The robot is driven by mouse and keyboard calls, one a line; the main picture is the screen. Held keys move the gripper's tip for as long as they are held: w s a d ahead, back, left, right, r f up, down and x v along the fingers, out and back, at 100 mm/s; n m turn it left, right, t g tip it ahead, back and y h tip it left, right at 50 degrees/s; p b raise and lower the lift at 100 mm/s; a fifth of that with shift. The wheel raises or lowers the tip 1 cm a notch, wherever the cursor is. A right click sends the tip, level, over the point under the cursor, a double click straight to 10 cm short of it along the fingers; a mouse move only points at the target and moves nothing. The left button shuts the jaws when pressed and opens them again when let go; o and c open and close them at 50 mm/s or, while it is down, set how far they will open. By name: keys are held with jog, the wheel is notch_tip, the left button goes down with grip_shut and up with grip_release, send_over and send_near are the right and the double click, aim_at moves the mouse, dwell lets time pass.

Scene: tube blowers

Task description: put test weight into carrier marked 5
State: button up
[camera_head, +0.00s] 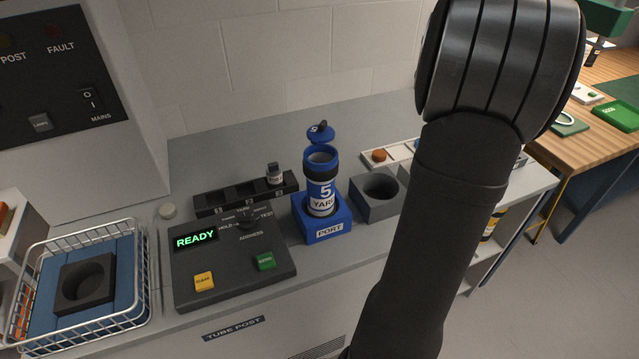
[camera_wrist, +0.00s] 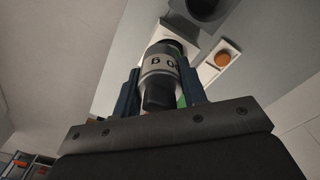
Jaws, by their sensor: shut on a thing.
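The carrier marked 5 (camera_head: 320,187) is a blue tube with a white label. It stands upright in the blue port block (camera_head: 323,232), with its blue cap (camera_head: 321,133) swung up behind its open mouth. In the wrist view, my gripper (camera_wrist: 161,82) is shut on a dark cylinder with a pale printed label and a narrower dark end, which appears to be the test weight (camera_wrist: 162,62). Its label is only partly readable. In the head view my arm hides the gripper and the held weight. The carrier is not clearly visible in the wrist view.
A black rack (camera_head: 221,199) behind the panel holds another small labelled piece (camera_head: 275,174). A grey block with a round hole (camera_head: 376,204) stands right of the port. A white tray with an orange piece (camera_head: 379,155) lies behind it. The READY panel (camera_head: 228,285) and wire basket (camera_head: 142,312) are left.

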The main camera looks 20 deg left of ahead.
jog(key=shift+a, duration=0.1)
jog(key=s+a+r+n, duration=0.2)
jog(key=s+a, duration=0.1)
jog(key=a, duration=0.4)
jog(key=s+a+r+n, duration=0.2)
jog(key=s+a+n, duration=0.15)
jog(key=a, duration=0.35)
jog(key=n, duration=0.4)
send_over(321, 140)
jog(key=s+d, duration=0.1)
jog(key=s, duration=0.2)
jog(key=shift+s+d+f+m, duration=0.1)
jog(key=shift+f+m, duration=0.05)
jog(key=shift+f, duration=0.3)
jog(key=shift+s+d+f+m, duration=0.1)
jog(key=shift+f, duration=0.3)
jog(key=shift+f, duration=0.1)
jog(key=shift+f, duration=1.4)
jog(key=o, duration=1.3)
jog(key=shift+o, duration=0.2)
